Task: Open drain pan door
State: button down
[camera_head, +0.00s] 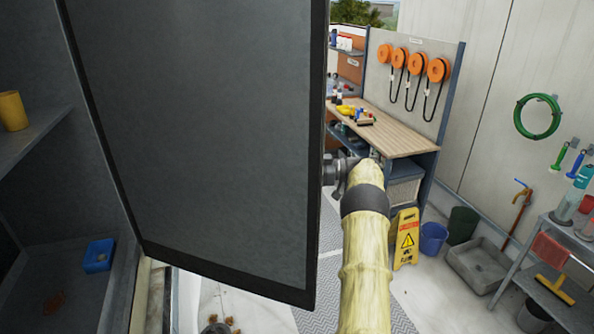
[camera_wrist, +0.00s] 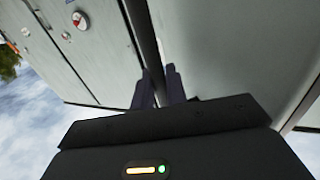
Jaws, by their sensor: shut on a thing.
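The drain pan door (camera_head: 200,130) is a large dark grey panel with a black rim. It stands swung out from the cabinet on the left and fills the middle of the head view. My gripper (camera_wrist: 159,82) is shut on the door by its free edge, with dark fingers either side of a dark strip in the wrist view. In the head view my gripper (camera_head: 330,170) meets the right edge of the door, and the fingertips are mostly hidden there. The exact part held, handle or rim, cannot be told.
The open cabinet has a shelf (camera_head: 40,135) with a yellow cup (camera_head: 12,110), and a blue object (camera_head: 98,256) lower down. A workbench (camera_head: 400,130), yellow wet-floor sign (camera_head: 406,238), blue bucket (camera_head: 433,238) and grey basin (camera_head: 478,265) stand right. Some floor shows between.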

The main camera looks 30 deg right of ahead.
jog(key=c, duration=1.5)
grip_release()
jog(key=shift+w+a, duration=0.15)
jog(key=shift+a, duration=0.1)
jog(key=b+v, duration=0.3)
jog(key=v, duration=0.9)
jog(key=shift+b, duration=0.3)
jog(key=shift+d, duration=0.1)
jog(key=shift+c, duration=0.4)
